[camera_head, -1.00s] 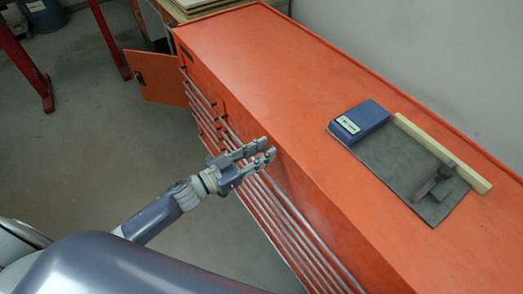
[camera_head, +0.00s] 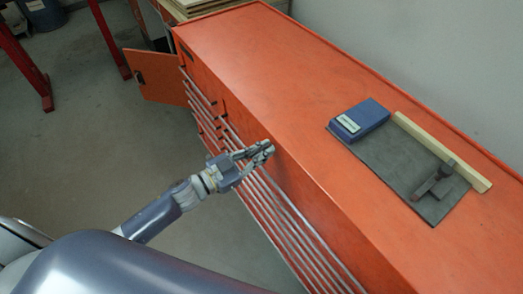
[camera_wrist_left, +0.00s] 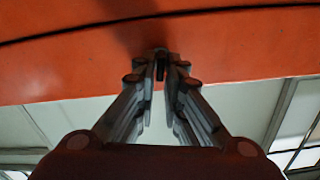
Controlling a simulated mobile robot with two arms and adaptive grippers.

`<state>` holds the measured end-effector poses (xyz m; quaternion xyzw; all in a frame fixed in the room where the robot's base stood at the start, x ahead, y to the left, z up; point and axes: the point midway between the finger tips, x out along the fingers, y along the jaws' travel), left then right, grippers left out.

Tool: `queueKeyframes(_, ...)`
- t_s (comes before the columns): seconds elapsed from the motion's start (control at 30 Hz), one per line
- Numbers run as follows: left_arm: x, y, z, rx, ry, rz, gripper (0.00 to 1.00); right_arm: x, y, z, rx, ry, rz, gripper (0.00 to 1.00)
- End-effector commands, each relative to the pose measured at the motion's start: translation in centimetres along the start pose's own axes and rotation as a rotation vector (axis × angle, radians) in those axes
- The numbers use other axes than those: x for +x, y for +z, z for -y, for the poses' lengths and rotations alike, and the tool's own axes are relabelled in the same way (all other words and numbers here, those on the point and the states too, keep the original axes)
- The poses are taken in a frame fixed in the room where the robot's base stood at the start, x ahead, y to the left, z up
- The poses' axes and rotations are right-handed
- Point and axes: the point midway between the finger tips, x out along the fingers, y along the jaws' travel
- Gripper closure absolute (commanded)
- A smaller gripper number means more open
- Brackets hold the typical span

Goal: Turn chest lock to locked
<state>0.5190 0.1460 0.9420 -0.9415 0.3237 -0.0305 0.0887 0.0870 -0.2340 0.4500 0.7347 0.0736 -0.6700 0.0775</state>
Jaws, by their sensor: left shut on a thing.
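The orange tool chest (camera_head: 265,70) runs from the upper left to the lower right in the head view, with long silvery drawer edges on its front. My left gripper (camera_head: 262,150) is at the chest's upper front edge. In the left wrist view the left gripper (camera_wrist_left: 161,80) has its fingertips brought together on a small dark piece, the chest lock (camera_wrist_left: 161,58), against the orange front (camera_wrist_left: 235,50). The lock is mostly hidden by the fingers, and its turned position cannot be told. My right gripper is not in view.
On the chest top lie a grey mat (camera_head: 395,165), a blue box (camera_head: 360,121), a wooden strip (camera_head: 440,150) and a dark tool (camera_head: 433,180). An orange door (camera_head: 157,77) stands open at the chest's far end. Red posts (camera_head: 30,65) stand at the upper left.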

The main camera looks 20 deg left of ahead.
Motion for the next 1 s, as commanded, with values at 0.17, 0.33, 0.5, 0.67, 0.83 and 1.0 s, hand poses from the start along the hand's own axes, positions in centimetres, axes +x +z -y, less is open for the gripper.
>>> queueKeyframes(0.17,0.0,0.1,-0.2,0.158,0.0,0.002,1.0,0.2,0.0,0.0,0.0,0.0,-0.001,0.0)
queueKeyframes(0.33,0.0,0.2,-0.4,0.32,0.0,0.001,1.0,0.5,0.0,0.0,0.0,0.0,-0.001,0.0)
queueKeyframes(0.5,0.0,0.3,-0.6,0.482,0.0,0.0,1.0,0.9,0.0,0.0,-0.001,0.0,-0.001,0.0)
queueKeyframes(0.67,0.0,0.4,-0.8,0.634,0.0,0.0,1.0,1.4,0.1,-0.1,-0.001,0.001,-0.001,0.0)
queueKeyframes(0.83,0.0,0.6,-0.9,0.796,0.0,0.0,1.0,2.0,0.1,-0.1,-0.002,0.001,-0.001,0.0)
queueKeyframes(1.0,0.0,0.8,-1.1,0.956,0.001,0.0,1.0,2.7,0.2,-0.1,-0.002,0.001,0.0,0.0)
